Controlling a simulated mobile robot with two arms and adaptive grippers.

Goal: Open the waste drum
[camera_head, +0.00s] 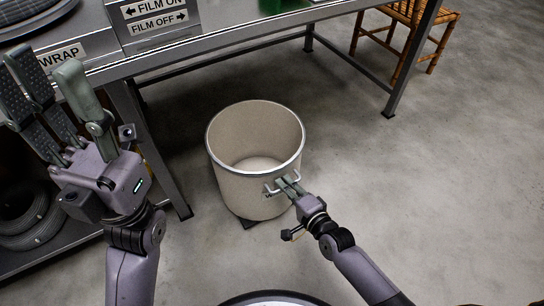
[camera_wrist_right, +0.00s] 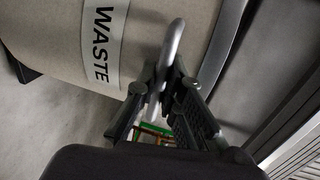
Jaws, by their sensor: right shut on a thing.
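The waste drum (camera_head: 228,180) is a beige cylinder with a metal rim, standing upright on the floor. Its top is open and I see its empty inside and bottom. In the right wrist view its wall (camera_wrist_right: 55,35) carries a white label (camera_wrist_right: 103,40) reading WASTE. A curved metal handle (camera_head: 294,183) sits on the drum's near right side. My right gripper (camera_head: 285,186) is shut on this handle, which in the right wrist view (camera_wrist_right: 172,50) passes between the fingers. My left gripper (camera_head: 45,78) is raised at the left, open and empty, away from the drum.
A metal table (camera_head: 240,42) stands behind the drum, with boxes labelled FILM ON and FILM OFF (camera_head: 155,20). A wooden chair (camera_head: 408,30) stands at the back right. The floor to the right is clear.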

